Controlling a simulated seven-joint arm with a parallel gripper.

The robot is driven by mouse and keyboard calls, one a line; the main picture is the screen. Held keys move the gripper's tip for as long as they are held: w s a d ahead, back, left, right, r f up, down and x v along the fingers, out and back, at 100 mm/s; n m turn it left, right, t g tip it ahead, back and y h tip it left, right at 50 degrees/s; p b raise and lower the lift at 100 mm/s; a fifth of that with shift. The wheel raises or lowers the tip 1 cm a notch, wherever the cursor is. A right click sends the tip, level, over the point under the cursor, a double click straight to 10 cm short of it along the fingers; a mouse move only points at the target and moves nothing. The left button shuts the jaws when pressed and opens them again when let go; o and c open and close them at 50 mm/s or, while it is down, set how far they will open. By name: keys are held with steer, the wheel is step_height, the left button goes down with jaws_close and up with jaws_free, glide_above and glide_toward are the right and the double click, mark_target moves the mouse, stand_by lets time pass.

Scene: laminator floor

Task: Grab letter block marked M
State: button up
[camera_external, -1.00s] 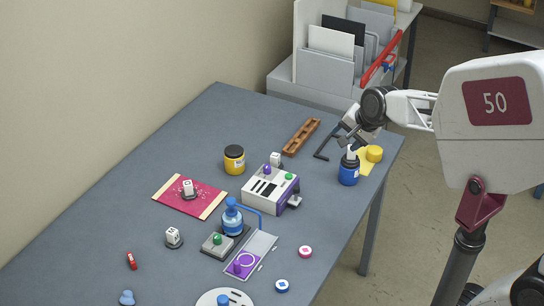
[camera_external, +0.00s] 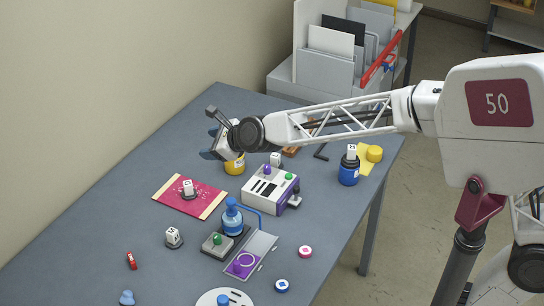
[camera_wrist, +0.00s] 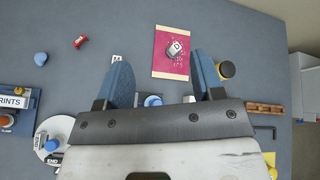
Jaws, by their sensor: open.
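A third block (camera_external: 275,159) is behind the white-purple machine, and one (camera_external: 351,152) is on the blue jar. My gripper (camera_external: 212,135) is open and empty, raised above the table near the yellow jar; its blue fingers (camera_wrist: 160,60) are apart.
The pink mat (camera_external: 208,204) lies near the wall side. The yellow jar (camera_external: 235,168), white-purple machine (camera_external: 262,192) and blue bottle (camera_external: 233,222) stand to its right. A brown wooden rack (camera_wrist: 263,108) is at the far side. The table's far left area is clear.

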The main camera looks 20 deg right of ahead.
steer(key=s+a+f+m+y, duration=0.15)
steer(key=a+m, duration=0.25)
steer(key=a, duration=0.6)
glide_toward(175, 231)
steer(key=shift+m+t+h, duration=0.25)
steer(key=shift+m+t, duration=0.15)
steer(key=x, duration=0.4)
steer(key=shift+w+a+f, duration=0.1)
steer(key=shift+a+f, duration=0.2)
steer(key=shift+a, duration=0.05)
steer(key=shift+x, duration=1.35)
steer(key=shift+x, duration=2.6)
steer(key=shift+r, duration=0.1)
